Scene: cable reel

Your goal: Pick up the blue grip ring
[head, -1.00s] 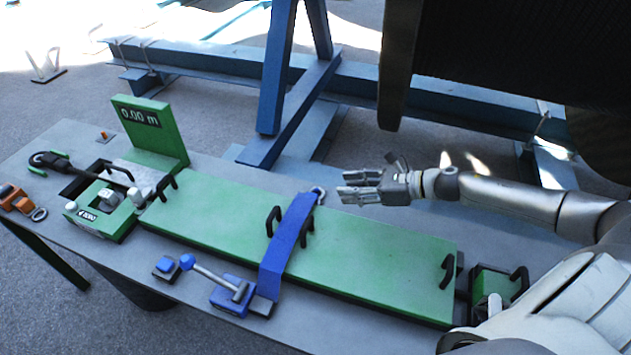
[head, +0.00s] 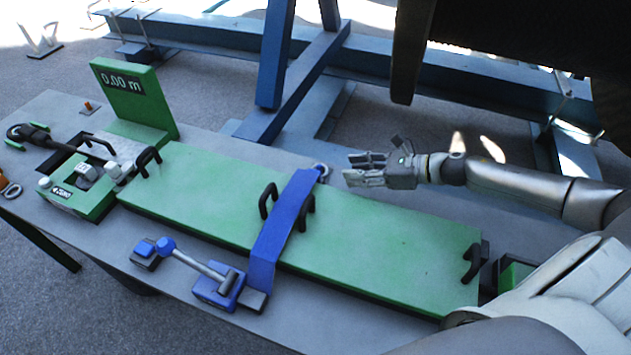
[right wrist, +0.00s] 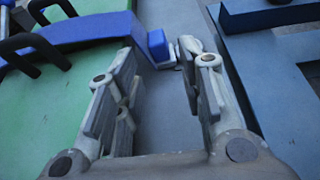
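The blue strap (head: 283,228) lies across the green board, and a small grey ring (head: 322,169) shows at its far end. No ring that is clearly blue can be made out. My right gripper (head: 363,171) is just right of the strap end, apart from it. My left gripper is not in view.
The green board (head: 385,245) carries black handles. A blue lever clamp (head: 218,285) sits at the table's near edge. A green box (head: 80,195) and a 0.00 m display (head: 122,85) are at left. Blue steel beams (head: 290,95) stand behind the table.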

